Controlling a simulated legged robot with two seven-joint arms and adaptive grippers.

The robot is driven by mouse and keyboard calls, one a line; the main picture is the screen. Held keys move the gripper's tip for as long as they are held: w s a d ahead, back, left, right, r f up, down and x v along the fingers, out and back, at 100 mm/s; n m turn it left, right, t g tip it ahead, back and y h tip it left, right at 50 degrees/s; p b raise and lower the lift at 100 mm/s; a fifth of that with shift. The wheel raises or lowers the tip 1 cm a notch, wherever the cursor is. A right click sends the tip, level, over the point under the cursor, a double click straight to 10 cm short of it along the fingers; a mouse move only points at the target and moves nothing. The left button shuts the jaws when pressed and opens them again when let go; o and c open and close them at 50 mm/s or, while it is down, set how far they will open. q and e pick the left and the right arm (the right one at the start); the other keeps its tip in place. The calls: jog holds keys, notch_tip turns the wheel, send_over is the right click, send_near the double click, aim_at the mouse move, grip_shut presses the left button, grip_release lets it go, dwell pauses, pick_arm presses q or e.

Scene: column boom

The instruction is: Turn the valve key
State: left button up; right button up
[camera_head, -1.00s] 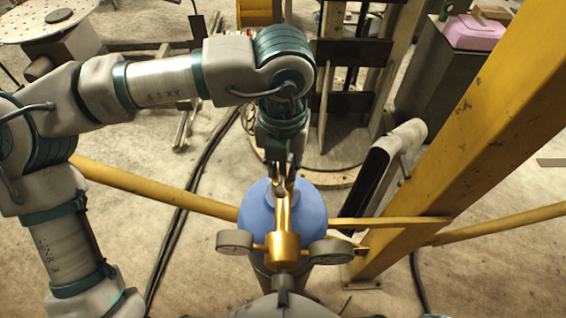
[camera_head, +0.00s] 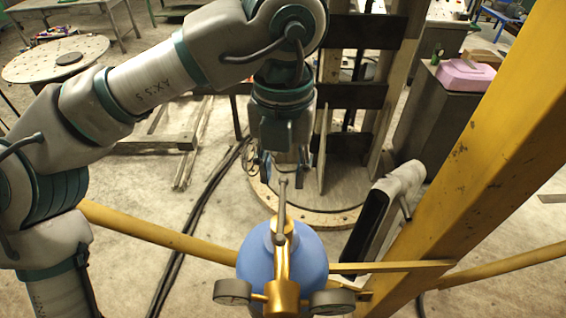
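A blue gas cylinder (camera_head: 257,262) stands at the bottom centre with a brass valve body (camera_head: 283,296) on top. A thin grey key (camera_head: 281,212) with a rounded lower end lies in line with the brass stem and points away from me. My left gripper (camera_head: 284,166) hangs from above just beyond the key's far tip. Its fingers look spread apart with nothing held between them. Whether a finger touches the tip I cannot tell. My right gripper is not in view.
Two round gauges flank the valve, left (camera_head: 232,291) and right (camera_head: 332,301). A yellow post (camera_head: 470,170) and yellow rails (camera_head: 160,232) surround the cylinder. A pale object with a black face (camera_head: 385,208) leans at right. Dark cables (camera_head: 200,205) cross the floor.

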aim_at(281, 206)
pick_arm(q)
jog(key=shift+r, duration=0.35)
notch_tip(281, 206, up, 5)
jog(key=n+p, duration=0.1)
jog(key=n, duration=0.7)
notch_tip(281, 206, down, 16)
jog(key=shift+s+a+r, duration=0.1)
jog(key=shift+a+r, duration=0.05)
jog(key=shift+r, duration=0.1)
jog(key=shift+f, duration=0.65)
